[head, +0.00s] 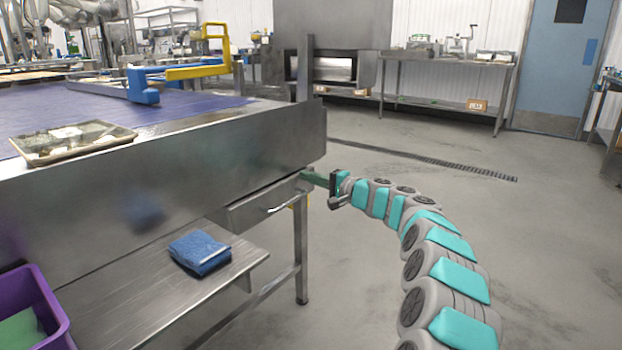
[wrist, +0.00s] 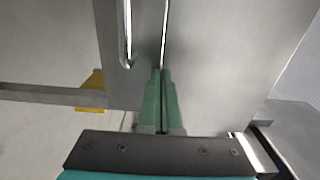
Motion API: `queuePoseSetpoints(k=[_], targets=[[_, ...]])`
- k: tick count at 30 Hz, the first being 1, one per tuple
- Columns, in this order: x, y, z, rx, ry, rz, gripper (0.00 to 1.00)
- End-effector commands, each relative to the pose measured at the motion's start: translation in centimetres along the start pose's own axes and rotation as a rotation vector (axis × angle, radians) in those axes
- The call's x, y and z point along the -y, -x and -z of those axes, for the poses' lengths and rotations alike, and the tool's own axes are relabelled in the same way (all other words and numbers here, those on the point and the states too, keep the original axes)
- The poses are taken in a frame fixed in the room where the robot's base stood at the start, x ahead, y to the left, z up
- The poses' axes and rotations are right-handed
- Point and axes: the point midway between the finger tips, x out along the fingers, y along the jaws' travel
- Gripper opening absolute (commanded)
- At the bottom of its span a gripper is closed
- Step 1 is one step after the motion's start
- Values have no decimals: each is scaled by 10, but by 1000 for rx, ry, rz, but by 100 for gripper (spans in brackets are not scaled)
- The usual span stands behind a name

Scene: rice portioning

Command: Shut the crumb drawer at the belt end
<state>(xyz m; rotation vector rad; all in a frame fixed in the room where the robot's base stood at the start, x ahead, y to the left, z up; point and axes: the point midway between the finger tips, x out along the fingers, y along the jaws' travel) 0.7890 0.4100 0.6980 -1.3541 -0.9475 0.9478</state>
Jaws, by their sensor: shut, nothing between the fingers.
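The crumb drawer (head: 250,208) is a grey metal box under the end of the belt table, with a pale bar handle (head: 284,208) on its face. In the wrist view the drawer front (wrist: 108,40) fills the upper left, with the handle (wrist: 127,35) running upright. A thin bright slit lies between it and the panel to its right; I cannot tell how far out the drawer stands. My gripper (head: 306,175) is shut and empty, its green fingers together at the drawer's upper right corner. In the wrist view the fingertips (wrist: 160,73) overlap the slit; contact is unclear.
The belt table (head: 200,165) stands above the drawer, with a tray of pieces (head: 75,140) on top. A lower shelf (head: 150,285) holds a folded blue cloth (head: 200,252). A purple bin (head: 55,305) is at lower left. A table leg (head: 301,250) stands below the drawer. Floor at right is clear.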

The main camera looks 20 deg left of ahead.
Motion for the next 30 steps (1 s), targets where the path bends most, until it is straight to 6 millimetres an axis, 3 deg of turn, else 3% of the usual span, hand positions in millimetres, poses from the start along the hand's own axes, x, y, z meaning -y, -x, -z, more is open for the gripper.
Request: queuePoseSetpoints(k=[4, 8, 15, 24, 30], targets=[[4, -5, -4, 4, 2, 4, 0], [3, 2, -2, 3, 2, 6, 0], [2, 45, 11, -6, 0, 7, 0], [3, 102, 12, -7, -1, 5, 0], [2, 130, 10, -4, 0, 4, 0]])
